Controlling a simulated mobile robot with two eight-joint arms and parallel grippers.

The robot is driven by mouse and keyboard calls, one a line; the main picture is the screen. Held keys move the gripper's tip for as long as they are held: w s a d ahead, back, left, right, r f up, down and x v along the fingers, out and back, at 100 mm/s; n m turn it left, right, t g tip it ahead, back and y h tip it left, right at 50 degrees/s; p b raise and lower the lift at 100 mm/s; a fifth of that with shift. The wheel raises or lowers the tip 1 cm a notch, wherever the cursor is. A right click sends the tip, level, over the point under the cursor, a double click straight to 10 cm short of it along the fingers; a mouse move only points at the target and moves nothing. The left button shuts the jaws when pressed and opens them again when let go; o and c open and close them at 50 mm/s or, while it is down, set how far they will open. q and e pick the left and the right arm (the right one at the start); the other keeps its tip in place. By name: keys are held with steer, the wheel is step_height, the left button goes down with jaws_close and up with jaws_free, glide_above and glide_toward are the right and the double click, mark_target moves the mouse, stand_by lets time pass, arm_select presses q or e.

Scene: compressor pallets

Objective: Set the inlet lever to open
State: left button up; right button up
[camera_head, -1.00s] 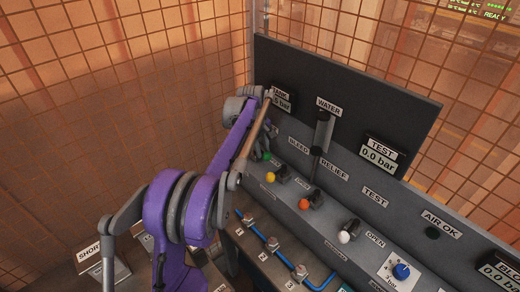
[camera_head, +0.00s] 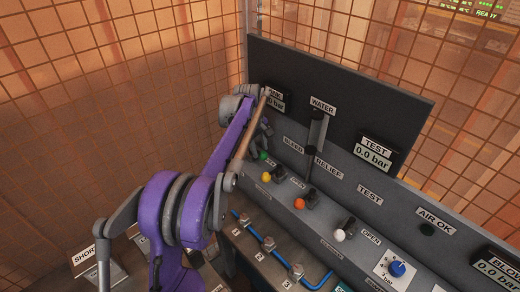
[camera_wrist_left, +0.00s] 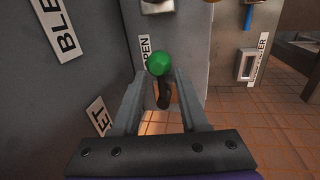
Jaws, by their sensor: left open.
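The inlet lever has a green ball knob (camera_wrist_left: 159,62) on a dark stem. In the left wrist view it stands between my left gripper's two grey fingers (camera_wrist_left: 161,84), which are apart; I cannot tell whether either touches the stem. An OPEN label is beside the knob, and a partly cut-off label ending in "ET" is at the lower left. In the head view the green knob (camera_head: 263,156) is at the far left of the lever row, and my left gripper (camera_head: 264,138) is close by it, partly hidden by my purple arm. My right gripper is out of view.
Other levers with yellow (camera_head: 266,177), orange (camera_head: 299,203) and white (camera_head: 340,235) knobs follow to the right. A blue dial (camera_head: 397,269) is beyond them. A dark panel (camera_head: 340,85) rises behind, and a blue pipe (camera_head: 255,232) with fittings runs below. Mesh fencing surrounds the bench.

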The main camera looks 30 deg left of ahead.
arm_select(q)
step_height(320, 180, up, 10)
steer(key=s, duration=0.2)
steer(key=shift+p, duration=0.3)
steer(key=s+d+f+m+t, duration=0.2)
steer(key=s+d+m, duration=0.5)
steer(key=s+d, duration=0.5)
steer(key=s+d+f+m+t, duration=0.1)
steer(key=s+d+f+m, duration=0.2)
steer(key=s+f, duration=0.3)
steer(key=s+d+f+m, duration=0.4)
steer(key=s+f, duration=0.2)
steer(key=s, duration=0.4)
steer(key=shift+m+t+y, duration=0.3)
steer(key=shift+t, duration=0.1)
